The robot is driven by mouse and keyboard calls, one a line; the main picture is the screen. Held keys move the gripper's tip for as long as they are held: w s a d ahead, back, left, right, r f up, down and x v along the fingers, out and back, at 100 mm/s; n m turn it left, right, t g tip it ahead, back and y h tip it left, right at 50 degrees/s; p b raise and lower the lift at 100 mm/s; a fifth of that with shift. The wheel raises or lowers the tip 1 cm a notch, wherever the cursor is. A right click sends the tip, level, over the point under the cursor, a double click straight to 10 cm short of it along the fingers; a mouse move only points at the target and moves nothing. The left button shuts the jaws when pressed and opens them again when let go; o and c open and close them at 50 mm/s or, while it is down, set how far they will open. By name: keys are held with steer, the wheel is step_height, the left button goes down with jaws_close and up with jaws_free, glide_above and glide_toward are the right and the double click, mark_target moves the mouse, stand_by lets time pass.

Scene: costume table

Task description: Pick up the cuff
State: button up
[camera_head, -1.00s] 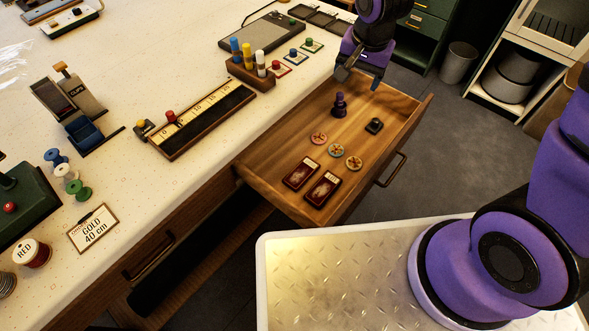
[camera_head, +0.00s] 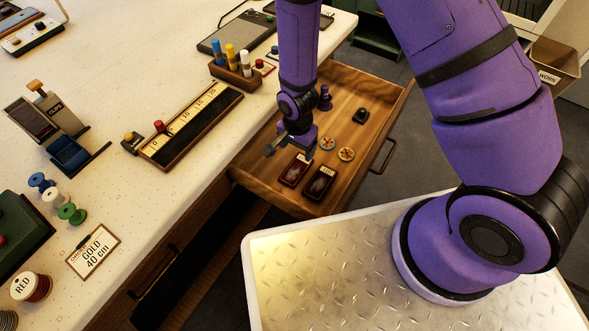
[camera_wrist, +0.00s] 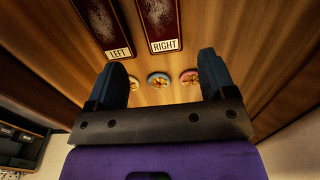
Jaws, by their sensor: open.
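Two dark red, cuff-like pieces with ornate dark panels lie side by side in the open wooden drawer. In the wrist view one is tagged LEFT (camera_wrist: 98,18) and the other RIGHT (camera_wrist: 160,18). In the head view they show near the drawer's front-left corner, one (camera_head: 293,173) partly behind my gripper, the other (camera_head: 318,184) clear. My gripper (camera_head: 289,152) is open and empty, above the drawer. In the wrist view its two fingers (camera_wrist: 162,68) stand apart, with the tagged ends beyond them. The far ends of both pieces are cut off there.
Three round buttons (camera_wrist: 159,80) lie between the fingers in the wrist view. A purple pawn-like piece (camera_head: 325,98) and a small black item (camera_head: 361,116) are farther back in the drawer (camera_head: 352,92). The crowded white table (camera_head: 130,200) borders the drawer on the left.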

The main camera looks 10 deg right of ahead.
mark_target(297, 169)
steer(key=shift+f, duration=5.2)
steer(key=c, duration=0.8)
